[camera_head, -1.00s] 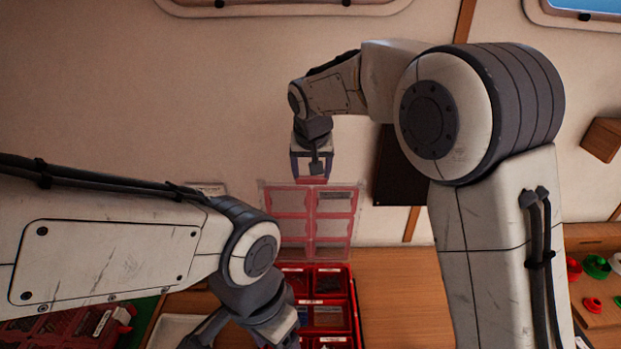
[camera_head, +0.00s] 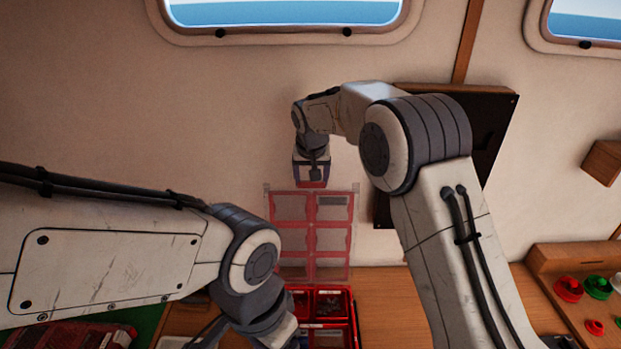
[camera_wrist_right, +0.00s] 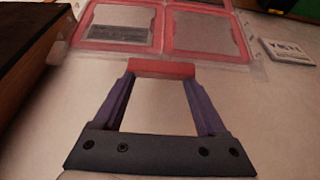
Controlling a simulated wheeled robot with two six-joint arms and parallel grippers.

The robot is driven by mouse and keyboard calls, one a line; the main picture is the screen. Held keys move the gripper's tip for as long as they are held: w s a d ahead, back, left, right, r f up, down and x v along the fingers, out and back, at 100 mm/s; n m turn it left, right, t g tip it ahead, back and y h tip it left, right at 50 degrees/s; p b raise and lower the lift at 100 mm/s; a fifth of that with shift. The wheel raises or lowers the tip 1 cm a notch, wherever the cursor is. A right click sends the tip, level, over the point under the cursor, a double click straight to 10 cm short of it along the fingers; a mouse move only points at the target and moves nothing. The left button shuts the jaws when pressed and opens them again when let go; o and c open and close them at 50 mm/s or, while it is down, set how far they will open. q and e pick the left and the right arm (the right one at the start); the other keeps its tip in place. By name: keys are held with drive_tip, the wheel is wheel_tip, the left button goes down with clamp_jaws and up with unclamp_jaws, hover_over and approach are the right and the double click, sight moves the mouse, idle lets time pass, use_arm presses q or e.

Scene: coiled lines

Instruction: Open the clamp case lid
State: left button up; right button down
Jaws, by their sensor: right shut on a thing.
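The clamp case (camera_head: 313,304) is red with compartments, on the wooden counter, partly hidden by my left arm. Its clear lid (camera_head: 312,224) with red-framed panels stands raised, roughly upright, in front of the wall. It also shows at the top of the right wrist view (camera_wrist_right: 165,42). My right gripper (camera_head: 312,184) is at the lid's top edge, shut on a red piece of it; the right wrist view shows this red piece (camera_wrist_right: 162,68) between the fingertips. My left gripper (camera_head: 272,338) is low beside the case, cut by the frame's bottom edge; its jaws cannot be made out.
A dark panel (camera_head: 492,130) is on the wall behind my right arm. A wooden tray (camera_head: 560,258) with red and green round parts is at right. Red items (camera_head: 75,335) lie on a green surface at lower left. Bare counter (camera_head: 385,300) lies right of the case.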

unclamp_jaws()
drive_tip(key=shift+f, duration=0.15)
drive_tip(key=shift+r, duration=0.2)
drive_tip(key=shift+s+r+b, duration=0.15)
drive_tip(key=shift+r+b, duration=0.2)
drive_tip(key=shift+b, duration=0.05)
drive_tip(key=b+v, duration=0.3)
drive_tip(key=v, duration=0.6)
drive_tip(key=shift+r, duration=0.15)
drive_tip(key=shift+s, duration=0.1)
